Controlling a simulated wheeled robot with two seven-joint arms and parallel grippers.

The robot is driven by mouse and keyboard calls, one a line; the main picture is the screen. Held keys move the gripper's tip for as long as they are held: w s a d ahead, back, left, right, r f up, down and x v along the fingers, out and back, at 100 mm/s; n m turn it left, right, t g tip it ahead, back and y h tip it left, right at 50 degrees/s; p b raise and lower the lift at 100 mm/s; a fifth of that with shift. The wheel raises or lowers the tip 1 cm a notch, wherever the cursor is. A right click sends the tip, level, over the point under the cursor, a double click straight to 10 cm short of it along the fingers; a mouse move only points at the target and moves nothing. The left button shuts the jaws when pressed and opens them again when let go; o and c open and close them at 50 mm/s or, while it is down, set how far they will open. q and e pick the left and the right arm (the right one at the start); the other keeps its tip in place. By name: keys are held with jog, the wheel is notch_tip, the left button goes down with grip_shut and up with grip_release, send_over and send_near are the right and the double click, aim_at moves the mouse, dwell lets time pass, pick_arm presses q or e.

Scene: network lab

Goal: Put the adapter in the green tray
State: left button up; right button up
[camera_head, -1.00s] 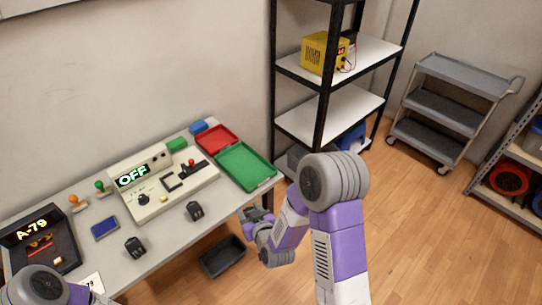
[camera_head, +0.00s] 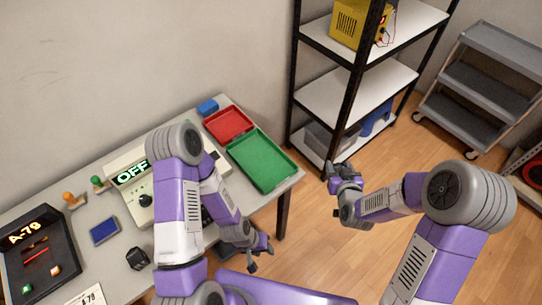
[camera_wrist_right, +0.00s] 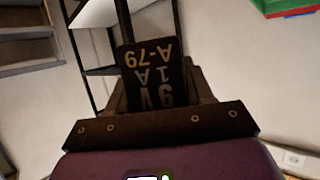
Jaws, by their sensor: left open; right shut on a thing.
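The adapter (camera_wrist_right: 158,75), a dark block labelled 9V 1A A-79, is between the jaws of my right gripper (camera_wrist_right: 158,105). In the head view my right gripper (camera_head: 338,170) is right of the green tray, beyond the table edge; the adapter is hard to make out there. The green tray (camera_head: 262,160) lies empty at the table's right end. My left gripper (camera_head: 261,257) is open and empty by the table's front edge. Another dark adapter-like block (camera_head: 138,258) sits on the table left of my left arm.
A red tray (camera_head: 228,124) lies behind the green one. The OFF console (camera_head: 145,212) is partly hidden by my left arm. A black box showing A-79 (camera_head: 38,258) is at far left. A shelf rack (camera_head: 350,98) stands right of the table.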

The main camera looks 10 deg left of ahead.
jog(key=w+a+r+n+g+y+b, duration=0.15)
jog(key=a+n+y, duration=0.25)
jog(key=a, duration=0.7)
jog(key=s+a+r+n+g+y, duration=0.1)
jog(key=a+r+n+g+y, duration=0.15)
jog(key=a, duration=0.85)
jog(key=n+b, duration=0.1)
send_over(269, 169)
jog(key=shift+g+y, duration=0.4)
jog(key=shift+y, duration=0.05)
notch_tip(269, 169, down, 6)
jog(key=shift+s+r, duration=0.1)
jog(key=shift+f+b, duration=0.6)
jog(key=shift+f, duration=1.8)
jog(key=shift+r, duration=0.1)
jog(key=shift+f, duration=0.2)
jog(key=o, duration=1.2)
jog(key=shift+c, duration=0.2)
